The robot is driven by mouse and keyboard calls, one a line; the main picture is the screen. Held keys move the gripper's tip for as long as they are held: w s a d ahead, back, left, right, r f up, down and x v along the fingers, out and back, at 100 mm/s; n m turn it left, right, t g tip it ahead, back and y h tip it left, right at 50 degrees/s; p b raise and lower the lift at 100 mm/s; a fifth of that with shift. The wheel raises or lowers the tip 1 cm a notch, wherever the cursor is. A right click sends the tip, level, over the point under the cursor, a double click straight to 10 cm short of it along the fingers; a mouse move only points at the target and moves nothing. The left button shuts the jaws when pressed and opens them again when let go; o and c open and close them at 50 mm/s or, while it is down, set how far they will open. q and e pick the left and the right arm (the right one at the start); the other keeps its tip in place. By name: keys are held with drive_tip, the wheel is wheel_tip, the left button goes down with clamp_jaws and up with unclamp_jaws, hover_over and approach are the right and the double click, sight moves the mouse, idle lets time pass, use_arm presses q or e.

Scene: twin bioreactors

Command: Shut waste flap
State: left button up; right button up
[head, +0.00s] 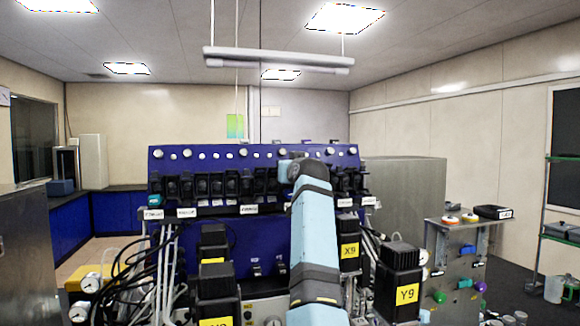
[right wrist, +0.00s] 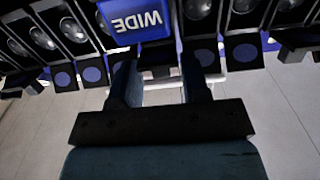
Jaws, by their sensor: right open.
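I cannot tell which part is the waste flap; no label names it. A row of black units (head: 215,183) runs along the blue panel in the head view. In the right wrist view, several square dark flaps with blue discs, such as one at the right (right wrist: 243,52), hang along the row. In the head view my arm hides part of the row. My left gripper is out of view.
The blue panel (head: 270,236) stands ahead, with black-topped units marked X9 (head: 349,250) and Y9 (head: 407,293) at its front right. Loose cables and tubes hang at the left. A metal stand (head: 470,240) with coloured knobs is at the right.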

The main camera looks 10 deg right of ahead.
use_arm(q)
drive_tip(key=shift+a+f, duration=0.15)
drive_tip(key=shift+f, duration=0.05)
use_arm(e)
drive_tip(key=shift+a, duration=0.1)
drive_tip(key=c, duration=0.6)
drive_tip(key=shift+f+b, duration=0.35)
drive_tip(key=shift+b, duration=0.3)
drive_tip(key=t+b, duration=0.1)
drive_tip(key=b, duration=0.1)
drive_tip(key=f+t+b, duration=0.1)
drive_tip(key=t+b, duration=0.1)
drive_tip(key=shift+s, duration=0.1)
drive_tip(key=shift+r+t+b, duration=0.15)
drive_tip(key=shift+t+b, duration=0.15)
drive_tip(key=shift+r+t, duration=0.1)
drive_tip(key=shift+t, duration=0.2)
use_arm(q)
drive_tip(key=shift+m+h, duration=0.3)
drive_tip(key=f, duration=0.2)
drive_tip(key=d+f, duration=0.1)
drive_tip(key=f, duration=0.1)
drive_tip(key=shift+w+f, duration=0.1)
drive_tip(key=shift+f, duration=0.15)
use_arm(e)
drive_tip(key=shift+s+r, duration=0.1)
drive_tip(key=o, duration=0.6)
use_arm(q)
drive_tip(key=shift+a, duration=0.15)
